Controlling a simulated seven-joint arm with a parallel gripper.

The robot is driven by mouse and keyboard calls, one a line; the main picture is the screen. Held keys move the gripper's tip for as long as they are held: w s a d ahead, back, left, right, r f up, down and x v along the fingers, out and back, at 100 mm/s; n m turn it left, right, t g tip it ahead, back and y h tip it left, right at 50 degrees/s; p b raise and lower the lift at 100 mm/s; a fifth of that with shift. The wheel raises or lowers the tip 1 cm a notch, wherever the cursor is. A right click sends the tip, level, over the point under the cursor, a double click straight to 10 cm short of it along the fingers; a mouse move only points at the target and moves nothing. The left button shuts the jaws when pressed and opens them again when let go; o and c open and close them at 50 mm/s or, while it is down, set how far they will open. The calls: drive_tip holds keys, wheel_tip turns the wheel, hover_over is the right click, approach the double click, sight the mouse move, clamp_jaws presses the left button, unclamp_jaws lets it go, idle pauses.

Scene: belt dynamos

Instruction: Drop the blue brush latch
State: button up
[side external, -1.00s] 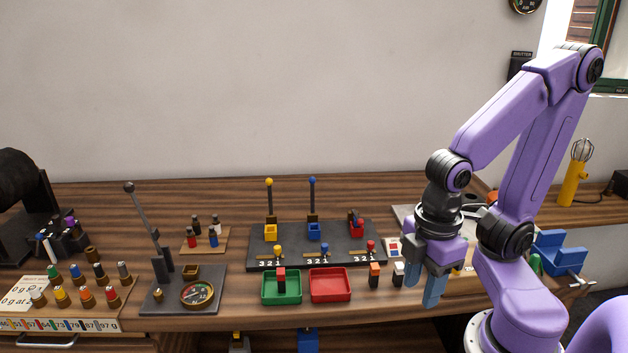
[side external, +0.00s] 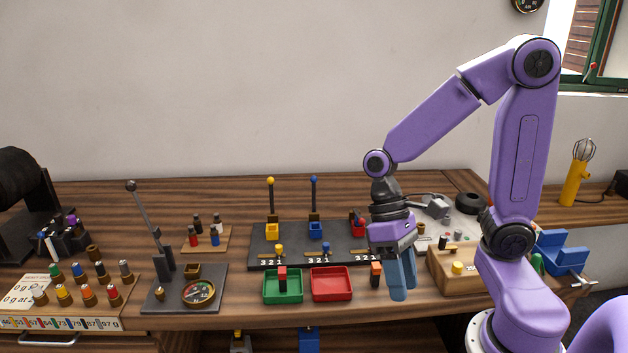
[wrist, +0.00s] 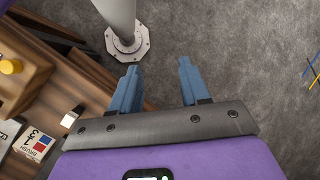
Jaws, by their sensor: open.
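The dark board (side external: 285,259) on the bench carries yellow, blue and red stations. The blue station has a blue box (side external: 316,231) with an upright rod behind it topped by a blue ball (side external: 314,180). A small blue knob (side external: 326,247) stands in front on the board. I cannot tell which blue part is the latch. My gripper (side external: 402,292) is open and empty, pointing down to the right of the board, near the bench's front edge. In the wrist view the open gripper (wrist: 158,86) has its fingers apart over grey floor.
A yellow-topped rod (side external: 271,182) stands left of the blue one; the red station (side external: 358,222) is partly hidden by my gripper. Green (side external: 282,298) and red trays (side external: 331,296) lie in front of the board. An orange-topped block (side external: 375,270) stands close beside my gripper.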

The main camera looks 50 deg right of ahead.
drive_tip(key=w+m+y, duration=0.5)
drive_tip(key=w+m, duration=0.1)
drive_tip(key=m, duration=0.1)
drive_tip(key=m+t+y, duration=0.2)
drive_tip(key=m+t, duration=1.8)
drive_tip(key=m, duration=0.5)
approach(314, 182)
drive_tip(key=x, duration=0.6)
drive_tip(key=d+x, duration=0.1)
drive_tip(key=x, duration=0.3)
drive_tip(key=shift+w+a+r, duration=0.1)
drive_tip(key=shift+w+r, duration=0.05)
drive_tip(key=shift+w, duration=0.2)
clamp_jaws()
